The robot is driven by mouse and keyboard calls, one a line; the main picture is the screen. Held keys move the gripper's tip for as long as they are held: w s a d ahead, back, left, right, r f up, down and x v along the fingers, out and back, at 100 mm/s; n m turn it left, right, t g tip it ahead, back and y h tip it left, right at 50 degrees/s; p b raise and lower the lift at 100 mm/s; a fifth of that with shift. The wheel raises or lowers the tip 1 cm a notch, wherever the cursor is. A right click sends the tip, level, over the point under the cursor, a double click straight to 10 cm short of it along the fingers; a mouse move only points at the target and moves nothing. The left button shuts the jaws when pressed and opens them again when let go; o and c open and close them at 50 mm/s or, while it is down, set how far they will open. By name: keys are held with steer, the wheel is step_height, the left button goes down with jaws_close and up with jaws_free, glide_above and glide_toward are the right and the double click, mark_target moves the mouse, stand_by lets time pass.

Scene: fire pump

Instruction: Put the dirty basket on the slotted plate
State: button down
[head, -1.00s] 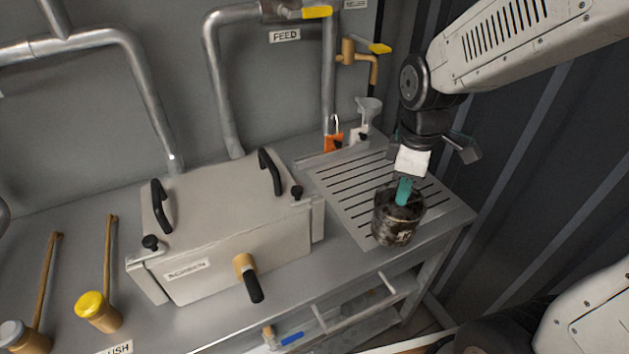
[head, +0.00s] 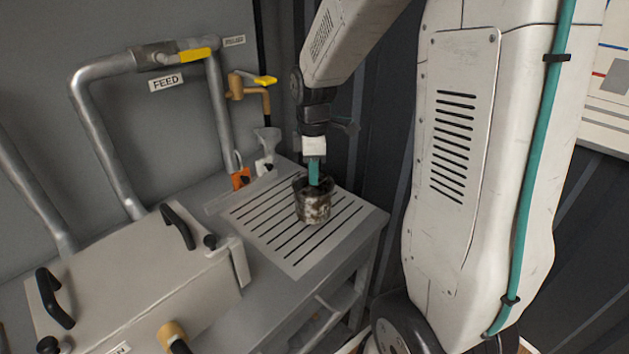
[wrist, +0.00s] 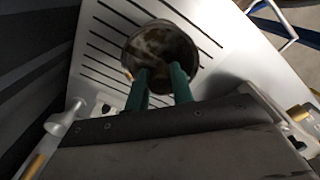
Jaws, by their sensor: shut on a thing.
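The dirty basket (head: 313,205), a dark, stained open-topped cup, is upright at the slotted plate (head: 285,245) in the head view. I cannot tell whether its bottom touches the plate or hangs just above it. My gripper (head: 314,178) is over the basket with its teal fingers pointing down, shut on it. In the wrist view the basket's open mouth (wrist: 160,45) shows a brownish inside, and the teal fingers (wrist: 160,88) reach its near rim. The slotted plate (wrist: 100,60) spreads around it. The part of the basket behind the fingers is hidden.
A lidded box (head: 140,280) with black handles stands left of the plate. An orange item (head: 240,178) and a grey funnel-like fitting (head: 267,145) stand behind the plate, below a brass tap (head: 250,90). A dark ribbed wall is close on the right.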

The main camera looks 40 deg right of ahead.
mark_target(313, 204)
steer(key=shift+d+f, duration=0.15)
steer(key=shift+f, duration=1.6)
steer(key=c, duration=1.2)
jaws_free()
steer(key=shift+f, duration=0.1)
